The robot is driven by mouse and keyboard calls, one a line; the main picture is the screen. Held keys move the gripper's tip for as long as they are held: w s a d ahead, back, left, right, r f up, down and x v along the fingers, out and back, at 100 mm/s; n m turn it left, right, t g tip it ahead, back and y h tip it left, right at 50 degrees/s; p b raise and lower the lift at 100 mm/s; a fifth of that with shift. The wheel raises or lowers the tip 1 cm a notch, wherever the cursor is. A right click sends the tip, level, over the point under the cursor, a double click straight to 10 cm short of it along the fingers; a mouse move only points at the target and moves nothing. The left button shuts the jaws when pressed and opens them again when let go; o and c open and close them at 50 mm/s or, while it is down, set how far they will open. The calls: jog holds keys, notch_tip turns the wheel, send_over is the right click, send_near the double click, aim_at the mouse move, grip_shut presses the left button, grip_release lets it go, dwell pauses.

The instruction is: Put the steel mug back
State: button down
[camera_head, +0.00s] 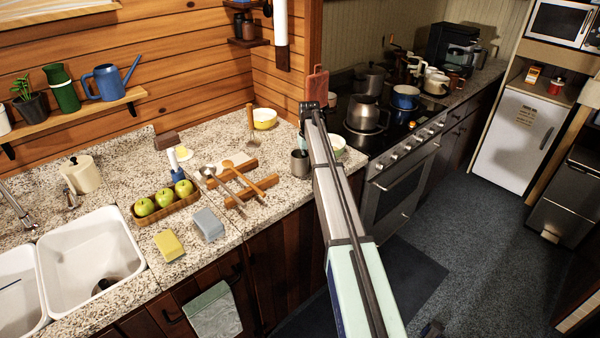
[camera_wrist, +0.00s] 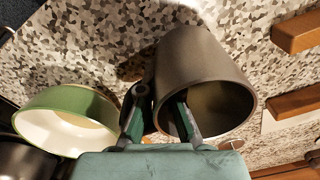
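The steel mug (camera_head: 300,164) stands on the granite counter, left of my arm in the head view. In the wrist view the mug (camera_wrist: 195,65) has its open mouth toward the camera. My gripper (camera_wrist: 160,108) is open at the mug's left side, with a visible gap between the fingers. The right finger overlaps the mug's mouth and appears to reach inside; the left finger is outside the wall. Whether either finger touches the mug cannot be told. In the head view my arm hides the gripper.
A green bowl (camera_wrist: 68,118) sits close on the left in the wrist view, partly behind my arm in the head view. Wooden rack bars (camera_head: 255,190) with utensils lie left of the mug. The stove (camera_head: 400,150) with a kettle (camera_head: 367,115) is to the right.

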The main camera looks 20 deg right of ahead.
jog(key=shift+f, duration=0.3)
jog(key=c, duration=0.9)
grip_release()
notch_tip(320, 180, up, 12)
jog(key=shift+d, duration=0.1)
dwell(0.4)
